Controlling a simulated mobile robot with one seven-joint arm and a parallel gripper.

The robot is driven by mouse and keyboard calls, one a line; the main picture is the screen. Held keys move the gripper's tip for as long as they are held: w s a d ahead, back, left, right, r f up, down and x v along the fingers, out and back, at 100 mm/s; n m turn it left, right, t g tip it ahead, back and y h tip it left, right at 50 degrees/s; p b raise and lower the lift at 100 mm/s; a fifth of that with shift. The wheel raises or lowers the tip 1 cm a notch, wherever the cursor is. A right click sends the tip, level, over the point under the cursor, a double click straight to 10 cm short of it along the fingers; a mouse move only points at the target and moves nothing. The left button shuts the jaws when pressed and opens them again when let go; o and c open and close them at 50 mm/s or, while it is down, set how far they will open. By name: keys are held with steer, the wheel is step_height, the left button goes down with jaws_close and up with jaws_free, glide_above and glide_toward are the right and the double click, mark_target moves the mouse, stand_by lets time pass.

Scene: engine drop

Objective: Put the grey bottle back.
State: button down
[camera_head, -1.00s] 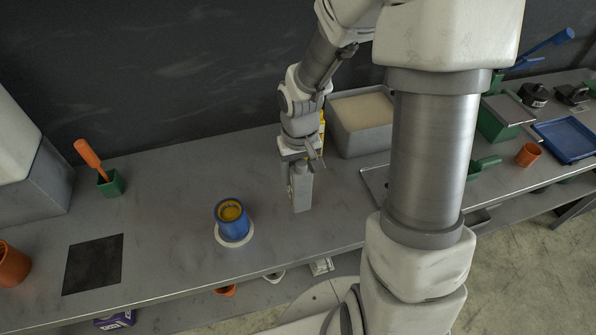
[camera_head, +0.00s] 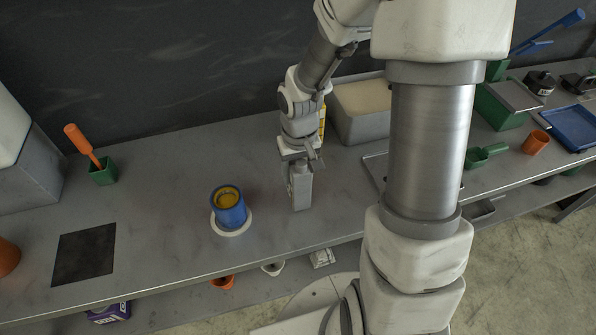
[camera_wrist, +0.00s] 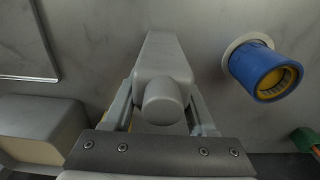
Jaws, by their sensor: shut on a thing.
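The grey bottle (camera_head: 301,190) is upright at the middle of the grey bench in the head view. My gripper (camera_head: 300,160) is shut on it near its top, from above. In the wrist view the bottle (camera_wrist: 162,70) lies between the two fingers (camera_wrist: 162,108), its round cap toward the camera. I cannot tell whether its base touches the bench or hangs just above it. A yellow thing (camera_head: 322,122) shows partly behind my gripper; the rest of it is hidden.
A blue cup with a yellow inside (camera_head: 229,212) stands on a white ring left of the bottle. A dark square (camera_head: 85,256) lies farther left. A grey box (camera_head: 365,125) stands behind right. A flat tray (camera_head: 374,172) is partly hidden by my arm. Bench between bottle and cup is clear.

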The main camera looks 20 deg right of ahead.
steer(key=shift+f+b, duration=0.5)
steer(key=shift+f, duration=0.1)
steer(key=shift+c, duration=0.6)
jaws_free()
steer(key=r, duration=0.5)
steer(key=r+p, duration=0.1)
steer(key=r, duration=0.5)
steer(key=s+r, duration=0.1)
steer(key=r, duration=0.5)
steer(key=shift+r, duration=0.1)
steer(key=s+r+t, duration=0.5)
steer(key=s+r, duration=0.3)
steer(key=s, duration=0.5)
